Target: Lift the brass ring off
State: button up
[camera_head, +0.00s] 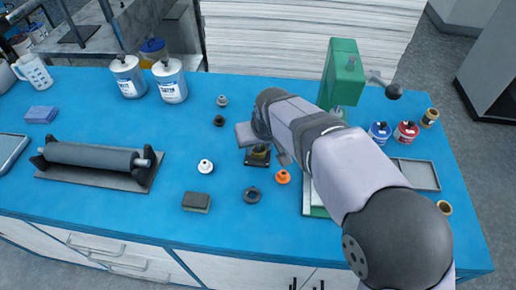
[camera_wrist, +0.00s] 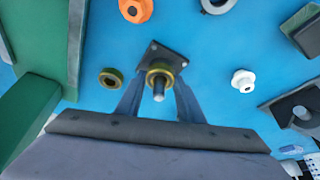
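The brass ring (camera_wrist: 161,69) sits around an upright grey peg (camera_wrist: 159,92) on a dark square base plate (camera_wrist: 154,50) in the wrist view. In the head view the base plate (camera_head: 257,160) stands on the blue table, partly covered by my arm. My gripper (camera_wrist: 160,80) is above it, with one finger on each side of the peg and ring. The fingers are apart, and I cannot tell whether they touch the ring. A second brass-coloured ring (camera_wrist: 111,78) lies on the table beside the plate in the wrist view.
An orange piece (camera_head: 282,177), a dark ring (camera_head: 252,195), a white knob (camera_head: 205,166) and a dark block (camera_head: 197,202) lie around the plate. A green press (camera_head: 343,72) stands to the right. A grey roller (camera_head: 92,156) is at the left.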

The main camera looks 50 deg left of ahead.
notch_tip(320, 180, up, 10)
dwell(0.8)
jog(key=shift+w, duration=0.1)
dwell(0.8)
